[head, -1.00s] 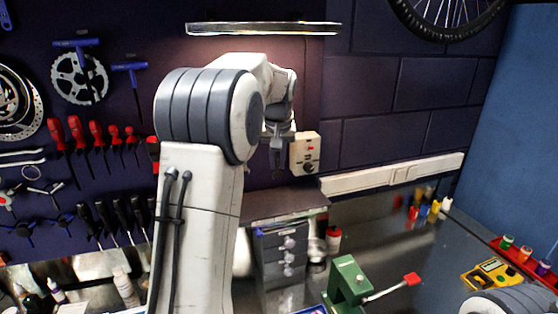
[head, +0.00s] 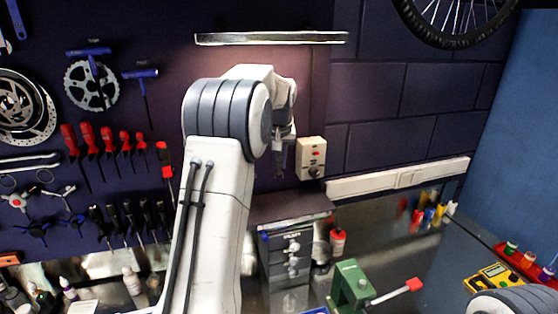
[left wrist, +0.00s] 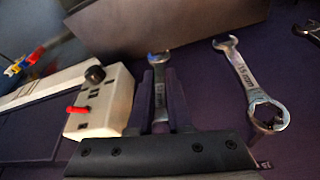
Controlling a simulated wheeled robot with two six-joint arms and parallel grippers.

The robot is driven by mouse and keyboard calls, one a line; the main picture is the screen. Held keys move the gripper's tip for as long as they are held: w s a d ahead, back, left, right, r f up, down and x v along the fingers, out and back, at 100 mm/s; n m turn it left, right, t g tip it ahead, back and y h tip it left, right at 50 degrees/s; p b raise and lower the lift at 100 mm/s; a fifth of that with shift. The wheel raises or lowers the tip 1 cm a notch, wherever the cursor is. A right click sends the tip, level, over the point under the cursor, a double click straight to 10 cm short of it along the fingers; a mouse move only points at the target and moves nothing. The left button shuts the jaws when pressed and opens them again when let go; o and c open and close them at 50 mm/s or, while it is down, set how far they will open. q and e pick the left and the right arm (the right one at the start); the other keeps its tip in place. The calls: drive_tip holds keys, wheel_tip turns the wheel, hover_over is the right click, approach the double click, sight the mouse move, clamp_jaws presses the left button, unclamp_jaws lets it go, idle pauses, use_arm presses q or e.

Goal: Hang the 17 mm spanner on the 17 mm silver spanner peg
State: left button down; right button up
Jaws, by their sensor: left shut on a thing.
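My left gripper (head: 281,168) is in front of the dark wall board, just left of the white switch box in the head view. In the left wrist view its two dark fingers (left wrist: 158,98) are shut on a silver spanner (left wrist: 160,58). The open jaw of that spanner sticks out past the fingertips; its size mark is not readable, and its other end is hidden by the gripper. Beside it a silver spanner marked 15 mm (left wrist: 238,68) hangs on the board by its ring end. I cannot make out the 17 mm peg. My right gripper is out of view.
The white switch box (head: 311,158) with a red switch is close to my left gripper. A grey drawer unit (head: 285,258) stands below, with a green vise (head: 350,284) in front. A lamp bar (head: 270,38) is above. More spanners hang at the wrist view's right edge (left wrist: 309,32).

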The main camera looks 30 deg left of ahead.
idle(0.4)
use_arm(q)
drive_tip(key=c, duration=0.8)
unclamp_jaws()
drive_tip(key=shift+o, duration=0.2)
